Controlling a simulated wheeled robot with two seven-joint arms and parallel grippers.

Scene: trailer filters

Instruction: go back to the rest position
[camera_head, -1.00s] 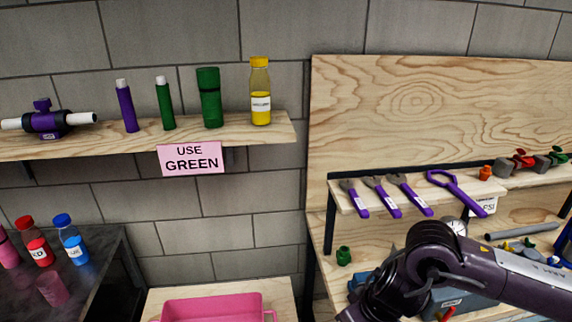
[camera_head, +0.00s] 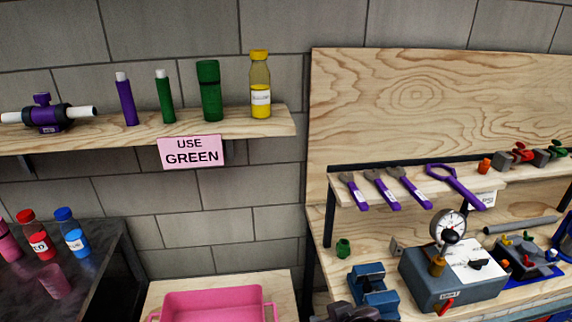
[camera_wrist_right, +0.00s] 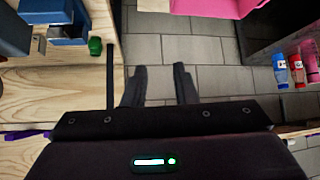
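My right gripper (camera_wrist_right: 160,86) shows in the right wrist view with its two dark fingers apart and nothing between them. In the head view only a dark piece of my right arm shows at the bottom edge, below the blue vise, and the gripper itself cannot be made out there. My left gripper is not in either view.
A wooden workbench holds a blue vise (camera_head: 373,287) and a grey gauge unit (camera_head: 455,275). Purple-handled tools (camera_head: 392,190) lie on a small shelf above. A pink bin (camera_head: 212,304) stands at the bottom. A wall shelf (camera_head: 110,136) carries cylinders and a yellow bottle (camera_head: 260,88).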

